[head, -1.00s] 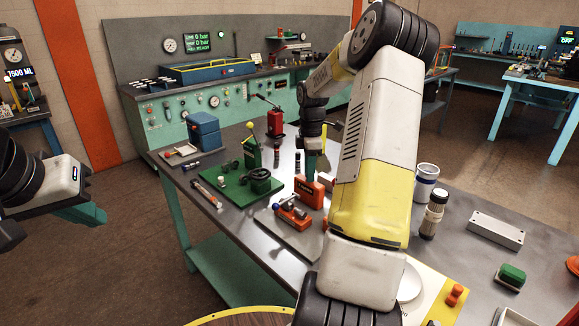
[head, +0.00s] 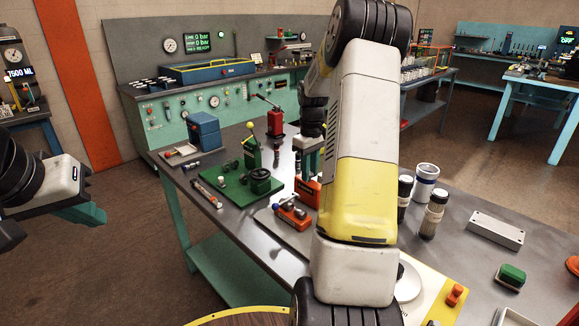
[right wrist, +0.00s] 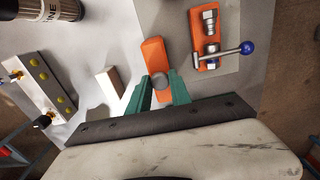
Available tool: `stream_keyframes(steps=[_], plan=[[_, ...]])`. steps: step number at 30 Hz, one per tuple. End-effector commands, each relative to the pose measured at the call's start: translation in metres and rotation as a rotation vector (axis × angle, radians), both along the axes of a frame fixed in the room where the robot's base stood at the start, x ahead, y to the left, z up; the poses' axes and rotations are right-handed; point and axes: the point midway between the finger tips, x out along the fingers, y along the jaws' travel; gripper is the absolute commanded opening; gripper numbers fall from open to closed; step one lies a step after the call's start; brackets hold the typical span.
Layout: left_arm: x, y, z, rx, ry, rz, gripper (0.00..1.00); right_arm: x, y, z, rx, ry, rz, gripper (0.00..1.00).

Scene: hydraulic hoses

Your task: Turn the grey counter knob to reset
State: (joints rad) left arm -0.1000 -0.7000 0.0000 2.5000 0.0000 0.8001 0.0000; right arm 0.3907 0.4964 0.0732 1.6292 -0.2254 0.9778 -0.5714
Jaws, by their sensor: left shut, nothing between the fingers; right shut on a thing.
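The grey counter knob (right wrist: 158,81) sits on an orange counter body (right wrist: 153,54) in the right wrist view. My right gripper (right wrist: 160,88) has its two green fingers shut on either side of the knob. In the head view the orange counter (head: 307,191) stands on the workbench, partly hidden by my right arm. My right gripper (head: 308,160) is above it there, and the knob is hidden. My left gripper (head: 88,213) is shut and empty, off the bench at the far left.
An orange block with a blue-ball lever (head: 292,214) lies close beside the counter. A green plate with a green pump (head: 247,186) is to its left. Bottles (head: 432,215) and a white cup (head: 425,183) stand to the right. A white block (right wrist: 107,88) is near the fingers.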

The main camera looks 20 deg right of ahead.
Motion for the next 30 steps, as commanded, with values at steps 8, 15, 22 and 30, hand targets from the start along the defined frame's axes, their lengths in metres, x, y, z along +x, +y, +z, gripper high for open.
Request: stream_keyframes(steps=[8,15,22,30], plan=[[0.0,0.0,0.0,0.0,0.0,0.0,0.0,0.0016,0.0004,0.0012,-0.001,-0.004,-0.165,0.0],[0.0,0.0,0.0,0.0,0.0,0.0,0.0,0.0016,0.0002,0.0013,0.0,-0.005,-0.234,0.0],[0.0,0.0,0.0,0.0,0.0,0.0,0.0,0.0018,0.0003,0.0013,0.0,-0.005,-0.251,0.0],[0.0,0.0,0.0,0.0,0.0,0.0,0.0,0.0019,0.0002,0.0014,0.0,-0.006,-0.252,0.0]])
